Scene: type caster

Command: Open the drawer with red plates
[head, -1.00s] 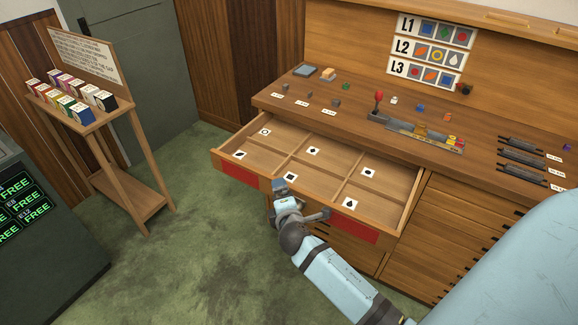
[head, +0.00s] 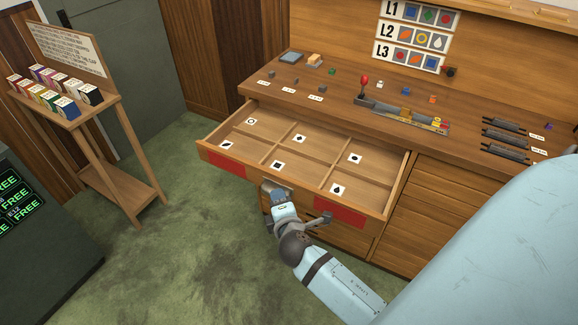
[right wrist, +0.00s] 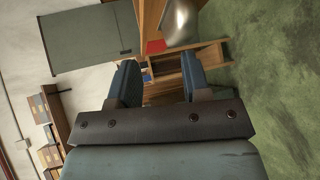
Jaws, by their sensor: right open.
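The drawer (head: 232,165) with two red plates (head: 340,212) stands pulled out from the wooden cabinet. Its inside shows several compartments with small white symbol cards. My right gripper (head: 274,188) is at the middle of the drawer's front, between the red plates. In the head view its tips overlap the front, and I cannot tell whether they touch it. In the right wrist view my right gripper (right wrist: 158,80) has its fingers apart with nothing visible between them. The drawer's handle is not clearly seen. My left gripper is out of view.
The cabinet top (head: 330,93) carries small blocks, a red-knobbed lever (head: 365,82) and dark rails (head: 505,136). More drawers (head: 420,215) are below right. A wooden stand (head: 105,112) with coloured boxes is at left. The green floor before the drawer is open.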

